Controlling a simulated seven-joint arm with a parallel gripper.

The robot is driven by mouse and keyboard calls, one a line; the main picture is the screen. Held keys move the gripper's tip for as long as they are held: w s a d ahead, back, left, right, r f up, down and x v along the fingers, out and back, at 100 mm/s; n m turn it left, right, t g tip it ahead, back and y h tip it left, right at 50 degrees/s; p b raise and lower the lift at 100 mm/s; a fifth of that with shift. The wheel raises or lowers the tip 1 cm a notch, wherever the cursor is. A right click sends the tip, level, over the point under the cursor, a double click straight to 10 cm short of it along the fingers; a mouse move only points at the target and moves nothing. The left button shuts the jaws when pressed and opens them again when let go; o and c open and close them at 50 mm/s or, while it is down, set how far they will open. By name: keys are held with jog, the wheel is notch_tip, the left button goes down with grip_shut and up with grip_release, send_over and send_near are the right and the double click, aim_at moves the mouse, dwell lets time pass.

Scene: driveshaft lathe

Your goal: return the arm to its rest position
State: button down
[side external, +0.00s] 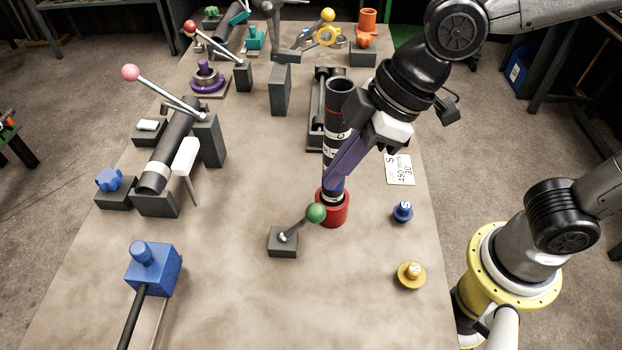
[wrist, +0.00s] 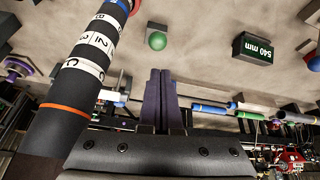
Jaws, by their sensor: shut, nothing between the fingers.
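My gripper (side external: 334,174) has purple fingers pressed together, and it is empty. In the wrist view the shut fingers (wrist: 160,76) point away over the table. A black shaft (side external: 338,100) with white bands and an orange ring stands upright in a red holder (side external: 333,208). The fingers partly cover the shaft in the side view. In the wrist view the shaft (wrist: 62,115) stands to the left of the fingers, with a visible gap between them. My arm reaches in from the upper right.
A green-knobbed lever (side external: 316,212) stands just in front of the red holder. A blue knob (side external: 402,212) and a yellow knob (side external: 411,275) lie at right. A dark cradle (side external: 317,125) sits behind the shaft. Several lever fixtures line the left side. The front middle of the table (side external: 290,310) is clear.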

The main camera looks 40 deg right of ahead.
jog(key=s+d+m+h, duration=0.1)
jog(key=s+d+m, duration=0.2)
jog(key=d, duration=0.4)
jog(key=s+d+m+t+h, duration=0.1)
jog(key=s+d+m, duration=0.2)
jog(key=d, duration=0.5)
jog(key=s+d+r+m+t+h, duration=0.1)
jog(key=s+d+m+h, duration=0.1)
jog(key=d, duration=0.5)
jog(key=s+m, duration=0.1)
jog(key=m, duration=0.1)
jog(key=shift+d+m, duration=0.35)
jog(key=shift+m, duration=0.05)
